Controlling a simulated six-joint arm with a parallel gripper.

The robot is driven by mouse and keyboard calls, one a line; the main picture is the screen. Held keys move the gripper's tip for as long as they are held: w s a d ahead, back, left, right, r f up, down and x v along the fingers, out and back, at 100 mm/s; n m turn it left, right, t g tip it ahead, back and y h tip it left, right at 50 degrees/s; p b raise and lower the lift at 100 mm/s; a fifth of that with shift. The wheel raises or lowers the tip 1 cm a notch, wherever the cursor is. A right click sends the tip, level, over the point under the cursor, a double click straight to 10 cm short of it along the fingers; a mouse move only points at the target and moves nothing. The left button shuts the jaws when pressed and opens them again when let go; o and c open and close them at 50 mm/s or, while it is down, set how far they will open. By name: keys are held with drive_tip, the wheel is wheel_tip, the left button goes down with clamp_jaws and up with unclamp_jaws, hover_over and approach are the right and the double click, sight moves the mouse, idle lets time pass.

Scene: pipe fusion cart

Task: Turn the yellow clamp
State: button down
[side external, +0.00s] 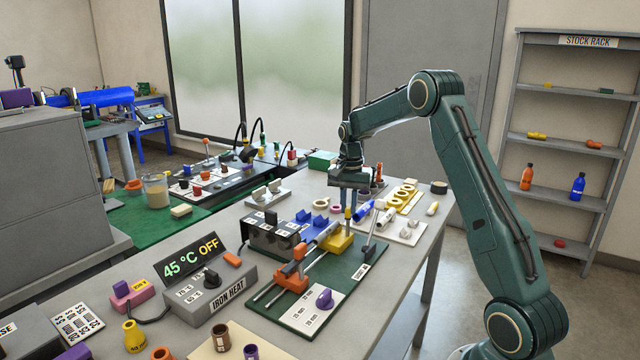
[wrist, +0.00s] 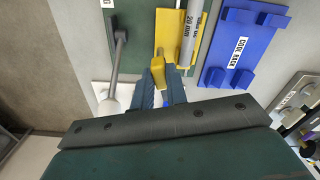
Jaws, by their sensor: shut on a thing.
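The yellow clamp (side external: 338,243) stands on the green board (side external: 340,278) in the side view, just below my gripper (side external: 349,216). In the wrist view the yellow clamp (wrist: 165,38) has a short yellow handle (wrist: 158,72) sticking out towards me. My gripper (wrist: 162,92) has its two fingers on either side of this handle and is shut on it. A grey pipe marked 20 mm (wrist: 189,38) lies along the clamp. The fingertips are partly hidden by the wrist plate in the wrist view.
An orange clamp (side external: 292,276) stands on the board's near part. A grey lever with a pale knob (wrist: 115,70) is close left of my fingers in the wrist view. The blue cool rack (wrist: 240,45) is to the right. White fittings (side external: 408,228) lie behind the board.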

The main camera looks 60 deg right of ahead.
sight(349, 207)
drive_tip(key=shift+m, duration=1.7)
drive_tip(key=shift+r, duration=0.1)
drive_tip(key=c, duration=1.4)
unclamp_jaws()
wheel_tip(349, 207, up, 14)
